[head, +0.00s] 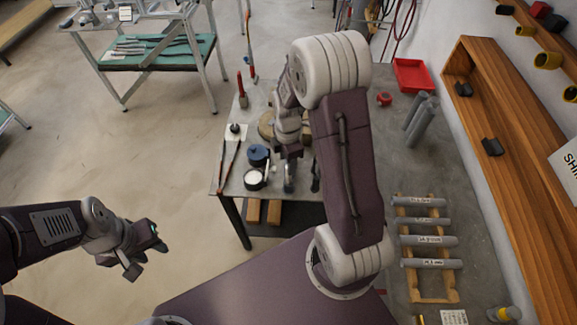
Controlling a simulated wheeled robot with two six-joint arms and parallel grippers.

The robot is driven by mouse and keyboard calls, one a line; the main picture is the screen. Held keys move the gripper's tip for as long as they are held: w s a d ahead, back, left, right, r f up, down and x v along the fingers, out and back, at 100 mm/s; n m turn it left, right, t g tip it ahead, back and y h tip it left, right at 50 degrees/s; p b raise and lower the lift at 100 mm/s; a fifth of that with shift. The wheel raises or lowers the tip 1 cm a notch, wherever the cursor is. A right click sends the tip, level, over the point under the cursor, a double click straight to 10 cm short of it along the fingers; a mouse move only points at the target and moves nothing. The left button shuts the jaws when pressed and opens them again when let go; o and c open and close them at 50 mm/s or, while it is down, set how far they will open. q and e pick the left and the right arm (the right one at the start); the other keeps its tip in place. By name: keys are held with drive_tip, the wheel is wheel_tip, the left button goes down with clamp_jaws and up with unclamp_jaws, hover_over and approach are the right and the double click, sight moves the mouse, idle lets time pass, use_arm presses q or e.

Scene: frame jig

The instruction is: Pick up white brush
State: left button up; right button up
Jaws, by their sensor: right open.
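I cannot make out a white brush for certain in the head view. Two thin dark brush-like sticks (229,162) lie at the left edge of the grey worktable (236,186). My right gripper (290,168) points down over this table, to the right of the pots. It is open, though my arm and wrist hide much of it and of the tabletop behind. A small blue-grey thing shows just under it; I cannot tell what it is. My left gripper (146,258) is away from the table at the lower left, above the floor; its jaw gap is unclear.
A blue-lidded pot (257,154) and a pot with white contents (254,179) stand left of my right gripper. A red tray (413,74), grey cylinders (419,122) and a wooden rack (409,276) with labelled tubes are at right. Open floor lies left.

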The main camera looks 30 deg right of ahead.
sight(289, 179)
drive_tip(key=f+n, duration=0.1)
drive_tip(key=w+d+f+n, duration=0.1)
drive_tip(key=n, duration=0.1)
drive_tip(key=shift+d+n, duration=0.2)
drive_tip(key=shift+n, duration=0.1)
wheel_tip(289, 179, down, 3)
drive_tip(key=shift+a+f+p, duration=0.1)
drive_tip(key=shift+f+p, duration=0.1)
drive_tip(key=shift+p, duration=0.4)
drive_tip(key=shift+f, duration=0.2)
wheel_tip(289, 179, down, 4)
drive_tip(key=shift+w+f+p, duration=0.1)
drive_tip(key=shift+p, duration=0.85)
drive_tip(key=shift+w+f, duration=0.15)
drive_tip(key=shift+f, duration=0.35)
clamp_jaws()
